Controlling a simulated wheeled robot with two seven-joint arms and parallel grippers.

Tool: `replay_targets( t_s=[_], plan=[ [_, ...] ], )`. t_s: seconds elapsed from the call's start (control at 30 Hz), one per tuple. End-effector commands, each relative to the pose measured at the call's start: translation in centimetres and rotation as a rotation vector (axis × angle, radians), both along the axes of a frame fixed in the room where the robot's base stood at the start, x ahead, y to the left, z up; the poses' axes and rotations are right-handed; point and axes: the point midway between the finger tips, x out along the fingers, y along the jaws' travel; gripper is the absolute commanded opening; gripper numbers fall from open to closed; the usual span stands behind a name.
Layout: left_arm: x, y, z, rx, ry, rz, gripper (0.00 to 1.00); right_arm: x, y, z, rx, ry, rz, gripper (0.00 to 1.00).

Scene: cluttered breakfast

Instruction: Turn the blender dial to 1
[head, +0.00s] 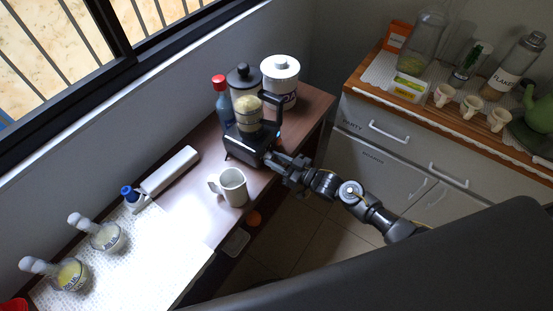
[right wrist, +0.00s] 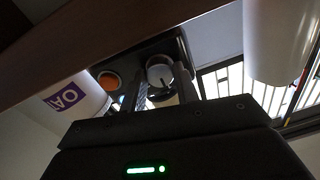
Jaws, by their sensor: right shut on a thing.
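The blender has a dark base (head: 245,143) and a jar with pale contents (head: 247,112), and stands upright on the brown table. Its round grey dial (right wrist: 160,71) shows in the right wrist view on the dark front of the base. A dark pointer mark shows on the dial, but I cannot read any numbers. My right gripper (head: 273,159) is at the front of the blender base in the head view. In the right wrist view its two fingers (right wrist: 160,92) are on either side of the dial, shut on it. My left gripper is not in view.
A white mug (head: 232,187) stands close to my right gripper. A white canister (head: 280,79), a dark-lidded jar (head: 244,82) and a red-capped bottle (head: 222,102) stand behind the blender. An orange round thing (right wrist: 108,80) is beside the dial. A counter (head: 440,118) is at right.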

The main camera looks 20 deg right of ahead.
Motion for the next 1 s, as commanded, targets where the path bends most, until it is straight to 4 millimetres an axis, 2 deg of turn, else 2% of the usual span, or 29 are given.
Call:
replay_targets(
  t_s=[0.57, 0.6, 0.73, 1.0],
  plan=[
    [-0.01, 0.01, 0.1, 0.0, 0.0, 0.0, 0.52, 0.16, -0.16, 0.15, 0.024, 0.017, -0.005, 0.08],
    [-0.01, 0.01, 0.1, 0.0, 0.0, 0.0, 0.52, 0.17, -0.17, 0.16, 0.023, 0.017, -0.005, 0.33],
    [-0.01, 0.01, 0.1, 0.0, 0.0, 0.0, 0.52, 0.14, -0.12, 0.12, 0.023, 0.018, -0.003, 0.5],
    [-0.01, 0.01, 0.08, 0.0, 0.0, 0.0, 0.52, 0.04, -0.06, 0.03, 0.023, 0.02, -0.001, 0.52]
  ],
)
